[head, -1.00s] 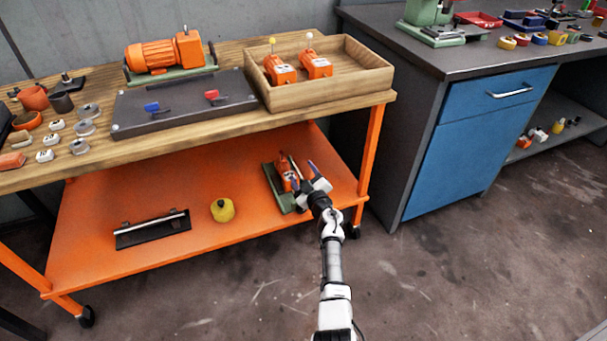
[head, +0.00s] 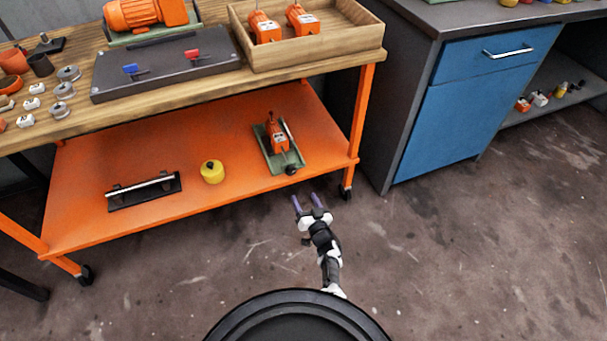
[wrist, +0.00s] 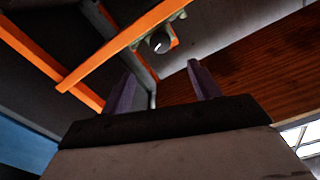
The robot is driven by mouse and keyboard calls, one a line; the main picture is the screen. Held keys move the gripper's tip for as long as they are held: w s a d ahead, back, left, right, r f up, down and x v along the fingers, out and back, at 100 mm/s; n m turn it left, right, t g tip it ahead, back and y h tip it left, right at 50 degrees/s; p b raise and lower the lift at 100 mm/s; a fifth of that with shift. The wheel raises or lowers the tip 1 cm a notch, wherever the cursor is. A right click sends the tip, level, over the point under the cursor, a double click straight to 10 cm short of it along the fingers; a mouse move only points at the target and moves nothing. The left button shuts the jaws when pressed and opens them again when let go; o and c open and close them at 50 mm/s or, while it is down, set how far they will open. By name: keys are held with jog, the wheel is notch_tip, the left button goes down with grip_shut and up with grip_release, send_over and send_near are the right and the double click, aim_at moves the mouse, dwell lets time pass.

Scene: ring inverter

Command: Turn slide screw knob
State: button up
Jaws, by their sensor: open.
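The slide unit (head: 279,147) is a green base with an orange block on it, lying on the right part of the cart's lower orange shelf. Its dark round knob (head: 291,170) is at the near end, at the shelf's front edge. In the wrist view the knob (wrist: 159,42) shows end-on beyond the fingers, near the orange shelf edge. My gripper (head: 307,201) has purple fingers apart and empty. It is in front of the shelf, a short way from the knob and not touching it.
A yellow round container (head: 212,172) and a black fixture with a metal rod (head: 144,190) are on the same shelf. An orange cart leg (head: 361,120) stands right of the slide. A blue-fronted cabinet (head: 460,110) is further right. The floor in front is clear.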

aim_at(292, 173)
jog(key=b+x, duration=0.4)
jog(key=x, duration=0.1)
jog(key=b+x, duration=0.5)
jog(key=x, duration=0.1)
jog(key=shift+w+a+f, duration=0.1)
jog(key=shift+w+f, duration=0.1)
jog(key=shift+f, duration=0.05)
jog(key=shift+w+a+r+b, duration=0.1)
jog(key=shift+w+r+b, duration=0.05)
jog(key=shift+w+b, duration=0.2)
jog(key=shift+w+a+r+b, duration=0.1)
jog(key=shift+w+a+b, duration=0.1)
jog(key=shift+w, duration=0.15)
jog(key=shift+c, duration=0.4)
jog(key=c, duration=0.9)
jog(key=n, duration=0.4)
jog(key=shift+f+b, duration=0.1)
jog(key=shift+b, duration=0.25)
jog(key=shift+n+b, duration=0.35)
jog(key=shift+n, duration=1.75)
